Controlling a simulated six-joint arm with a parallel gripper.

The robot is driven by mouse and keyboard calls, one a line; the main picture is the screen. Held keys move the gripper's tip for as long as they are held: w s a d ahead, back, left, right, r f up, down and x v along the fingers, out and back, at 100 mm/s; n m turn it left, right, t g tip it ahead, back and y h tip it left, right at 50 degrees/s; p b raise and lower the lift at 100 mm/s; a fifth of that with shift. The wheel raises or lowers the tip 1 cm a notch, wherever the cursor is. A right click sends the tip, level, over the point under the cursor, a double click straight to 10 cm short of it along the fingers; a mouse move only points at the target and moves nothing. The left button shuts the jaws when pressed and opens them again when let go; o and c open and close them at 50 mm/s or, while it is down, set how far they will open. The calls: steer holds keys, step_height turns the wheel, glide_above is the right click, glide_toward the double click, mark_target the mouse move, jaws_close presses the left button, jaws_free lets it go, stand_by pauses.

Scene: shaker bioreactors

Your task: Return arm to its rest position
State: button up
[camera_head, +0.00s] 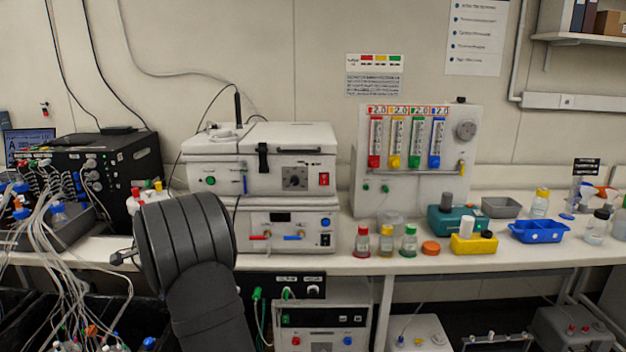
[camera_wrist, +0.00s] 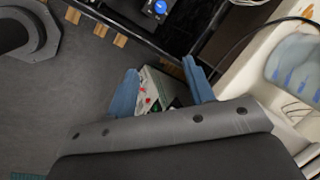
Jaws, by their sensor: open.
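My arm rises from the bottom of the head view, left of the middle, and stands in front of the bench. My gripper (camera_wrist: 161,88) shows in the wrist view as two blue fingers set well apart. It is open and holds nothing. A grey box with red and green buttons (camera_wrist: 158,97) appears beyond and between the fingers, apart from them. In the head view the fingers cannot be made out; the dark arm link hides part of the bench edge.
A white stacked shaker unit (camera_head: 270,160) stands behind my arm. Tubes and cables (camera_head: 50,240) crowd the left. A flowmeter panel (camera_head: 418,150), small bottles (camera_head: 386,241) and a blue tray (camera_head: 538,231) stand on the bench to the right. Open floor (camera_wrist: 60,110) shows in the wrist view.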

step_height(320, 180, up, 3)
steer(key=w+d+m, duration=0.1)
steer(key=d+m, duration=0.1)
steer(key=m, duration=0.2)
steer(key=n+t, duration=0.2)
steer(key=n, duration=1.6)
glide_toward(149, 341)
steer(key=shift+h, duration=0.4)
steer(key=x, duration=0.8)
steer(key=shift+w+a+f, duration=0.1)
steer(key=shift+a+f, duration=0.2)
steer(key=shift+a, duration=0.1)
steer(key=shift+a+m+h, duration=0.15)
steer(key=shift+m+h, duration=0.45)
steer(key=shift+m, duration=1.1)
steer(key=shift+t, duration=0.3)
